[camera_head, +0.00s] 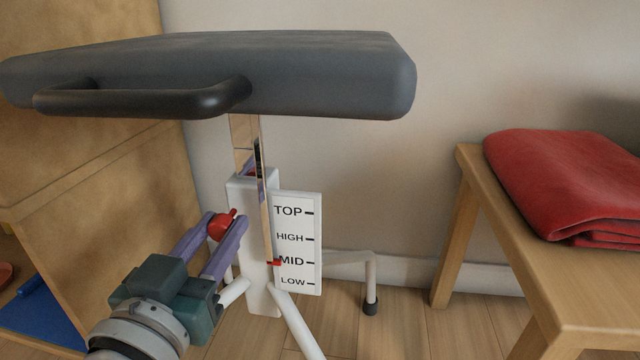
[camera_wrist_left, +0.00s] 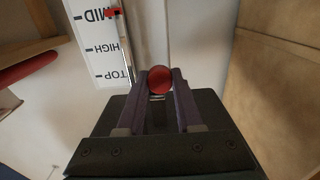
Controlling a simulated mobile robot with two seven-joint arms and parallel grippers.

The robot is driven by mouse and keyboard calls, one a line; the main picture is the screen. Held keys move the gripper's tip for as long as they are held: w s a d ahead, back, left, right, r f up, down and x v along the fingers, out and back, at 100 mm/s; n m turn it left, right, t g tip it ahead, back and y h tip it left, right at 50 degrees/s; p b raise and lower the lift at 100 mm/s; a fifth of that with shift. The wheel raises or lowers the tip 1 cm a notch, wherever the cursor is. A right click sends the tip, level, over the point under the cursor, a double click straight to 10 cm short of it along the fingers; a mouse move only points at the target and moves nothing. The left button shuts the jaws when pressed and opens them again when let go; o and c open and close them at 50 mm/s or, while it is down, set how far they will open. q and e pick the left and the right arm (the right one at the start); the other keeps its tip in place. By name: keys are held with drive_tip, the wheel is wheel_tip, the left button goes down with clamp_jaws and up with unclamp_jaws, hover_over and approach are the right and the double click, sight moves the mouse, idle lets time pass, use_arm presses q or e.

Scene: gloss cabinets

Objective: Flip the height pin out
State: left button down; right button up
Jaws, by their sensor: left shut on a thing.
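The height pin has a red knob (camera_head: 222,226) on the side of the white post (camera_head: 262,298) under the grey padded seat (camera_head: 330,75). My left gripper (camera_head: 224,232) has its purple fingers on either side of the red knob and is shut on it. The knob also shows between the fingertips in the left wrist view (camera_wrist_left: 159,80). A white height scale (camera_head: 298,245) reads TOP, HIGH, MID and LOW. A small red pointer (camera_head: 274,263) stands at MID. The pin's shaft is hidden. My right gripper is not in view.
A black handle (camera_head: 150,102) sticks out from the seat above my left gripper. A wooden bench (camera_head: 462,200) with a folded red cloth (camera_head: 565,180) stands at the right. A wooden cabinet (camera_head: 95,180) stands close at the left. White legs (camera_head: 300,325) spread over the floor.

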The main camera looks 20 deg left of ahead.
use_arm(q)
drive_tip(key=c, duration=1)
unclamp_jaws()
drive_tip(key=shift+o, duration=0.8)
drive_tip(key=shift+s, duration=0.15)
drive_tip(key=shift+s, duration=0.15)
drive_tip(key=p+v, duration=0.4)
drive_tip(key=v, duration=0.5)
drive_tip(key=shift+s+d, duration=0.2)
drive_tip(key=shift+s, duration=0.1)
